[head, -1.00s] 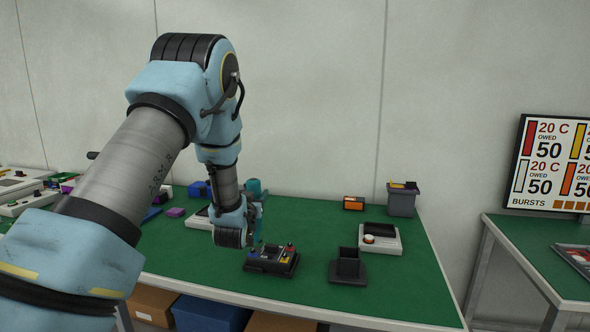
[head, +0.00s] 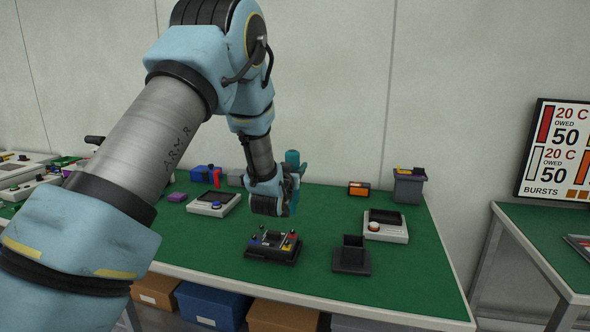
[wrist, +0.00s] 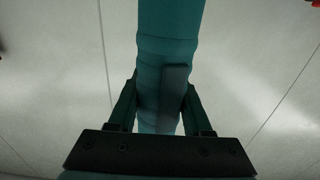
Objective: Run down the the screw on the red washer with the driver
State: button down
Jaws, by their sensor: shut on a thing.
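My gripper (wrist: 160,105) is shut on the teal driver (wrist: 170,35), whose body fills the middle of the wrist view. In the head view the driver (head: 292,160) stands about upright behind my gripper, with its lower part largely hidden. The gripper is above and apart from a dark fixture (head: 271,252) on the green table. Small coloured pieces sit on the fixture, with red, blue and yellow among them. The red washer and its screw are too small to tell apart there.
A black open holder (head: 351,262) stands right of the fixture. The table's front right is clear.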

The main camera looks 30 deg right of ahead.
jog(key=shift+f+b, duration=2.75)
jog(key=shift+b, duration=0.4)
jog(key=shift+a+f+b, duration=0.1)
jog(key=shift+f+b, duration=0.9)
jog(key=shift+b, duration=0.55)
dwell(1.1)
